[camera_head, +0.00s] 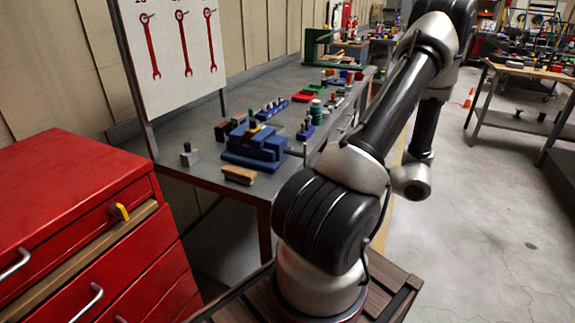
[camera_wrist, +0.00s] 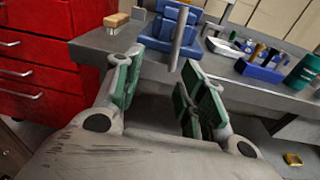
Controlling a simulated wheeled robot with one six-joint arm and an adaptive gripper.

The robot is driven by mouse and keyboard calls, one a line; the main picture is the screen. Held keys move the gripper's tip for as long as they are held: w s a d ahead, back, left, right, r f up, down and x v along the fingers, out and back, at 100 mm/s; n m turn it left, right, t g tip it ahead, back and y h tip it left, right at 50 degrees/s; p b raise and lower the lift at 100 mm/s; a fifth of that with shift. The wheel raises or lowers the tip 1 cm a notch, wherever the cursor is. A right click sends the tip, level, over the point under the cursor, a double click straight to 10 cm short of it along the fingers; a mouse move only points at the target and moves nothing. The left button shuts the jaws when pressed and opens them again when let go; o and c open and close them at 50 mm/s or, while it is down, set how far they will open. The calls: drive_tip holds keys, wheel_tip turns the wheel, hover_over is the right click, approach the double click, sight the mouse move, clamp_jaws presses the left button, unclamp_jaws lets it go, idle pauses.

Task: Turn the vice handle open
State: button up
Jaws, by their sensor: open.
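The blue vice (camera_head: 254,148) stands on the grey workbench, near its front edge. In the wrist view the vice (camera_wrist: 165,30) is at the top centre. Its handle, a grey bar (camera_wrist: 181,38), stands nearly upright at the vice's front and also shows in the head view (camera_head: 305,150). My gripper (camera_wrist: 162,88) is open and empty, with green pads on its fingers. In the wrist view the handle appears above and between the fingers, apart from them. The head view does not clearly show my gripper's fingers.
A wooden-backed brush (camera_head: 239,175) lies beside the vice. A blue tool holder (camera_wrist: 261,66) and a green can (camera_wrist: 303,71) stand to its right on the workbench (camera_head: 205,165). A red drawer cabinet (camera_head: 75,190) is at the left. The floor at right is mostly clear.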

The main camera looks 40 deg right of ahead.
sight(303, 153)
drive_tip(key=shift+m+t, duration=0.5)
drive_tip(key=shift+t, duration=0.2)
drive_tip(key=w, duration=0.2)
drive_tip(key=w+a+r, duration=0.1)
drive_tip(key=w, duration=0.2)
drive_tip(key=w+a+r, duration=0.1)
drive_tip(key=w, duration=0.2)
drive_tip(key=shift+w, duration=0.2)
drive_tip(key=shift+c, duration=0.2)
